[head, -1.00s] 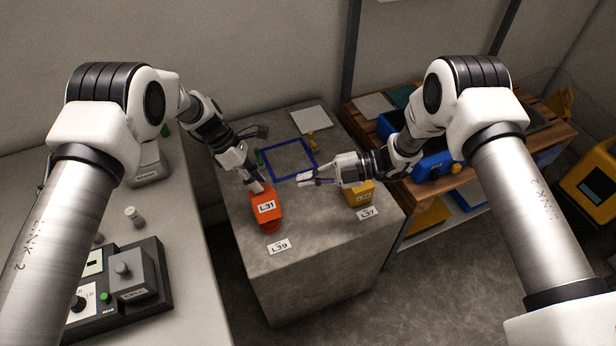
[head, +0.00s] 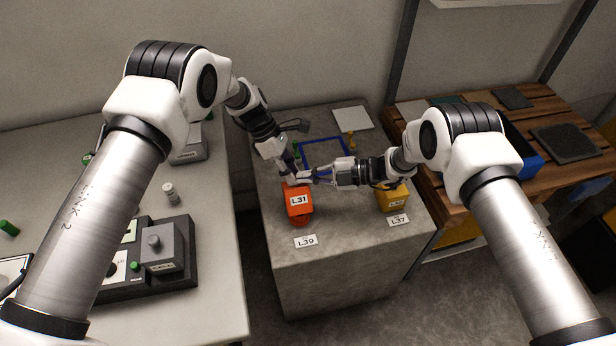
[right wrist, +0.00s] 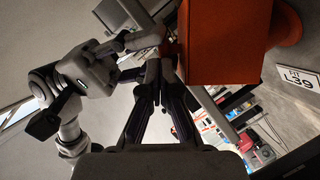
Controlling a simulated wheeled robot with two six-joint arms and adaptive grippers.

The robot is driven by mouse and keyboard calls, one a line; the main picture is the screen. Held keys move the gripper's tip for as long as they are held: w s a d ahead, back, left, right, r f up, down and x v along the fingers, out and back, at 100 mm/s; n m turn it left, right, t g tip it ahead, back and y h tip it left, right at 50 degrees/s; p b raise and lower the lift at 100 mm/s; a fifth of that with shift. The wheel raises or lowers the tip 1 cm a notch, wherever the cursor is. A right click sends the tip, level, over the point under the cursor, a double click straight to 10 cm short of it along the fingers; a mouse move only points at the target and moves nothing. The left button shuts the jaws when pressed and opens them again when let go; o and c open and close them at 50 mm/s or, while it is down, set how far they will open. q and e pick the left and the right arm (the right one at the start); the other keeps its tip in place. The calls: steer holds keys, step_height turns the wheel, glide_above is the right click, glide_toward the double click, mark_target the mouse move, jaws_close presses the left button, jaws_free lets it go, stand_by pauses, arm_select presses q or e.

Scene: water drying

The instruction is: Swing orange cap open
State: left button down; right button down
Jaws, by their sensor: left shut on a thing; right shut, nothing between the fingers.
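An orange box labelled L31 (head: 299,208) stands on the grey block. A round orange part (head: 302,222) shows low at its front. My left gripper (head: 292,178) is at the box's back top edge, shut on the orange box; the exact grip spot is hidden. My right gripper (head: 302,176) is shut and empty, its tips close behind the box's upper edge, beside the left fingers. In the right wrist view, the right fingers (right wrist: 160,68) point at the edge of the orange box (right wrist: 225,45), with the left gripper (right wrist: 130,42) beside them. I cannot tell whether they touch.
A yellow box labelled L37 (head: 393,198) stands to the right on the grey block (head: 345,235). A blue square frame (head: 325,150) lies behind the grippers. An L39 card (head: 306,241) lies in front of the orange box. A wooden bench (head: 545,110) is at the right.

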arm_select(q)
steer(key=shift+s+d+f, duration=0.15)
steer(key=shift+f, duration=0.15)
arm_select(e)
steer(key=shift+w+a+f, duration=0.25)
steer(key=shift+w+a, duration=0.05)
steer(key=shift+w, duration=0.05)
arm_select(q)
steer(key=c, duration=1)
jaws_free()
steer(key=shift+c, duration=0.2)
steer(key=shift+d, duration=0.15)
arm_select(e)
steer(key=shift+w+f, duration=0.1)
steer(key=shift+f, duration=0.05)
arm_select(q)
steer(key=shift+w, duration=0.3)
